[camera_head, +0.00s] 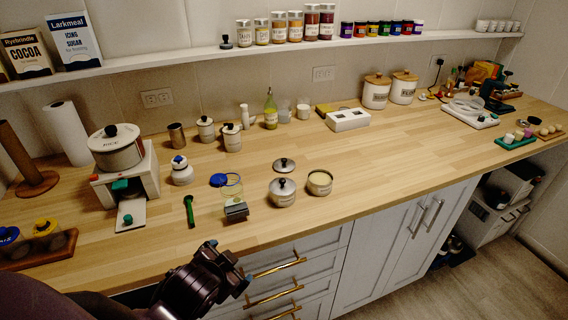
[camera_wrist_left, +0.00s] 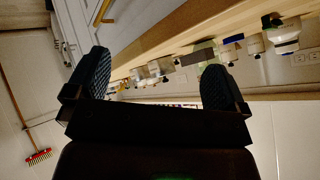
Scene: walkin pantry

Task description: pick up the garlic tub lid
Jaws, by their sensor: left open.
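A loose round metal lid with a dark knob (camera_head: 284,165) lies on the wooden counter (camera_head: 385,172), behind two small tubs. One tub (camera_head: 320,183) is open and shows pale contents. The other tub (camera_head: 282,191) wears a similar knobbed lid. Their labels are too small to read, so I cannot tell which is garlic. My left gripper (camera_head: 232,262) is in front of the counter's front edge, left of and nearer than the lid, apart from everything. In the left wrist view my left gripper (camera_wrist_left: 156,64) is open and empty. My right gripper is not in view.
Left of the tubs are a dark-based stand (camera_head: 236,211), a green-handled tool (camera_head: 190,211) and a blue lid (camera_head: 218,180). A rice pot (camera_head: 116,148) stands on a white dispenser at left. Counter right of the open tub is clear. Drawers with gold handles (camera_head: 275,290) are below.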

